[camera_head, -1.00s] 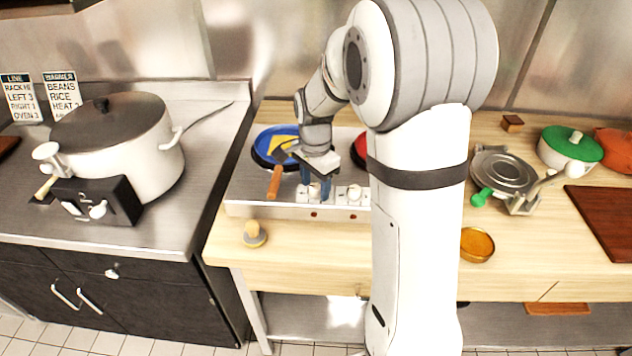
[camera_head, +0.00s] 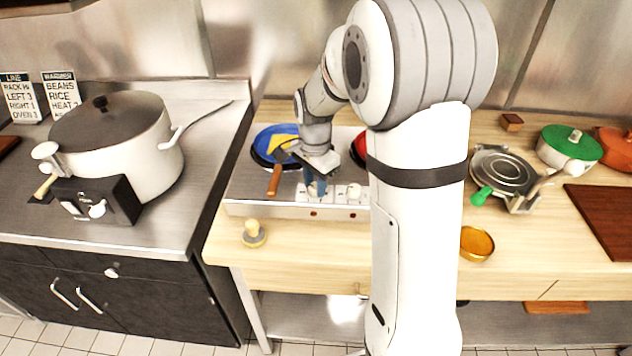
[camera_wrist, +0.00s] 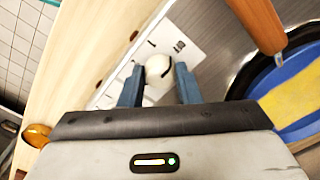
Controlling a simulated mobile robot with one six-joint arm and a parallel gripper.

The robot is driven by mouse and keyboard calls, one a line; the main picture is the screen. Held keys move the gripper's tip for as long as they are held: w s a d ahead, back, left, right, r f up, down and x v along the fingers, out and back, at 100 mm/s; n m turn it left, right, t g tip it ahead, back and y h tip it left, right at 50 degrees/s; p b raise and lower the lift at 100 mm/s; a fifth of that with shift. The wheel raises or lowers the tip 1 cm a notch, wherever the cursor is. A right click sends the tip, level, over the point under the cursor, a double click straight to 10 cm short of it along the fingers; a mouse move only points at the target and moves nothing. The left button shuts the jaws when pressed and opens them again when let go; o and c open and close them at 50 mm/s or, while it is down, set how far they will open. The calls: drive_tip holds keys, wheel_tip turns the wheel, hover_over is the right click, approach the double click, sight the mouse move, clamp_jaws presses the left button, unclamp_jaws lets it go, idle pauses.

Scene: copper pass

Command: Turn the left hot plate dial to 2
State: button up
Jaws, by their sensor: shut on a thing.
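The hot plate (camera_head: 245,190) is a steel two-burner unit on the wooden counter. Its left dial, a round white knob (camera_wrist: 159,68), sits between the two blue fingertips of my gripper (camera_wrist: 160,85) in the wrist view. My gripper (camera_head: 318,186) is shut on this knob, pointing down at the front panel. In the head view the gripper hides most of the left knob. The right knob (camera_head: 354,191) is white and uncovered. Marks are printed around the left dial, but the numbers are too small to read.
A blue pan (camera_head: 262,140) with a yellow item sits on the left burner, and a spatula's wooden handle (camera_head: 274,180) hangs over the front close to my gripper. A red pan (camera_head: 360,143) is on the right burner. A wooden-knobbed press (camera_head: 254,234) stands in front.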

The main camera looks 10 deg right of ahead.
drive_tip(key=shift+n, duration=0.3)
drive_tip(key=n+b, duration=0.1)
drive_tip(key=n, duration=0.4)
drive_tip(key=shift+f+n, duration=0.1)
drive_tip(key=shift+n, duration=0.2)
drive_tip(key=n+b, duration=0.1)
drive_tip(key=n, duration=1)
drive_tip(key=shift+n+b, duration=0.35)
drive_tip(key=shift+n, duration=0.05)
drive_tip(key=n, duration=0.5)
drive_tip(key=shift+s, duration=0.1)
drive_tip(key=shift+n, duration=0.4)
drive_tip(key=o, duration=1)
